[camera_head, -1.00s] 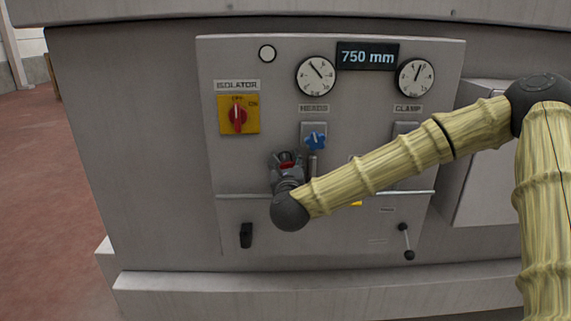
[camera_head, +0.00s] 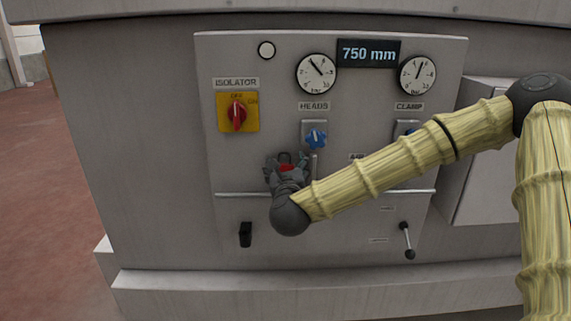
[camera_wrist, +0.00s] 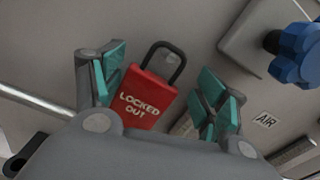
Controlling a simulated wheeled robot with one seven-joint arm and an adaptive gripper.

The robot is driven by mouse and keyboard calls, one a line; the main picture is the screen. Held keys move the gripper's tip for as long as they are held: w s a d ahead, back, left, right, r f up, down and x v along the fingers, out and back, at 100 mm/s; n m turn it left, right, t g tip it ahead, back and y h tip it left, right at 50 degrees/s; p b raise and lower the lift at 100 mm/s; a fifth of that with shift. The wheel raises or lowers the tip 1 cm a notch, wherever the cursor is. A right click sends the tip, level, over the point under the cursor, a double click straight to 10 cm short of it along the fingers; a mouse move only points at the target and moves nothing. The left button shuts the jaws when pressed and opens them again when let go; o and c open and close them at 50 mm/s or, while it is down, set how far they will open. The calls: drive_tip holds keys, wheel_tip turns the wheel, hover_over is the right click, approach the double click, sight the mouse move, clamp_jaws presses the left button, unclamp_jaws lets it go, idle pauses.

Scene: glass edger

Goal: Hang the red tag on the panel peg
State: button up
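The red tag (camera_wrist: 145,98) is a red padlock shape marked "LOCKED OUT" with a dark shackle loop at its top. In the wrist view it lies between the teal finger pads, slightly tilted, nearer the left finger. There is a clear gap to the right finger. My gripper (camera_wrist: 160,88) is open around the tag. In the head view, my gripper (camera_head: 287,160) is in front of the panel (camera_head: 350,255), below and left of the blue star knob (camera_head: 316,139), with a bit of red showing.
The yellow isolator plate with red rotary switch (camera_head: 237,113) is up and left of my gripper. A horizontal rail (camera_head: 240,195) crosses the panel just below it. A black handle (camera_head: 245,235) and a small lever (camera_head: 406,240) are lower. The wrist view shows an AIR label (camera_wrist: 264,119).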

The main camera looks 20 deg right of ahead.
drive_tip(key=v, duration=1)
drive_tip(key=s+a+f+n+g+y, duration=0.2)
drive_tip(key=s+a+f+n, duration=0.3)
drive_tip(key=f, duration=0.6)
drive_tip(key=s+f+n+g+y, duration=0.2)
drive_tip(key=s+f+n+g, duration=0.1)
drive_tip(key=f+n, duration=0.65)
drive_tip(key=s+a+f+n+g+y, duration=0.25)
drive_tip(key=f+n, duration=0.25)
drive_tip(key=f, duration=0.8)
drive_tip(key=s+d+f+n+g, duration=0.3)
drive_tip(key=s+f+n, duration=0.2)
drive_tip(key=s, duration=0.4)
drive_tip(key=s+d+f+n+g+h, duration=0.1)
drive_tip(key=s+d+f+n+g, duration=0.2)
drive_tip(key=s+f+n, duration=0.3)
drive_tip(key=s+d+f+n+g, duration=0.3)
drive_tip(key=s+f+n, duration=0.3)
drive_tip(key=s, duration=0.7)
wheel_tip(320, 180, down, 3)
drive_tip(key=shift+s+r+g, duration=0.2)
drive_tip(key=shift+s+g, duration=0.05)
drive_tip(key=shift+g, duration=0.2)
drive_tip(key=shift+h, duration=0.25)
